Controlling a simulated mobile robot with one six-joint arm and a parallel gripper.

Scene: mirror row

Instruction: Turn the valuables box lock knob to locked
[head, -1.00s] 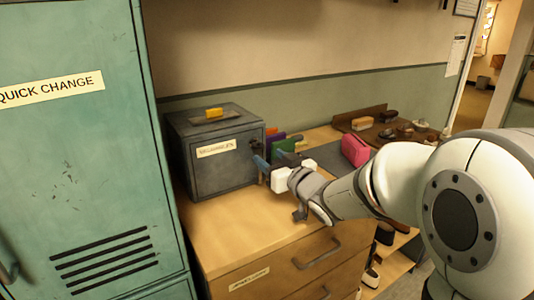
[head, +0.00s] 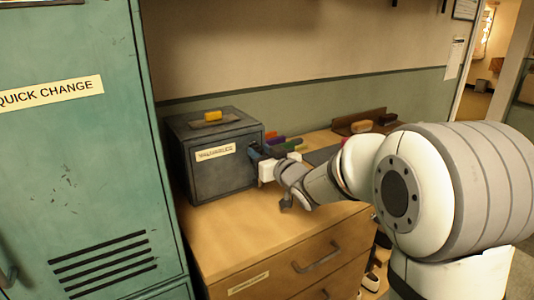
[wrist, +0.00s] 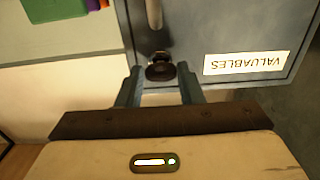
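The valuables box (head: 200,180) is a dark grey metal box with a "VALUABLES" label, standing on the wooden dresser top. In the wrist view its front face (wrist: 205,25) shows with the label upside down. The round dark lock knob (wrist: 160,68) sticks out beside the label, near a pale bar-shaped handle (wrist: 154,14). My gripper (wrist: 159,82) is open, with one finger on each side of the knob and visible gaps to it. In the head view my gripper (head: 259,158) is at the box's right front edge, and the knob is hidden there.
A teal locker (head: 70,170) stands at the left. Coloured upright items (head: 276,139) stand right of the box. Brushes (head: 362,127) lie farther back. The dresser top (head: 235,222) in front of the box is clear.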

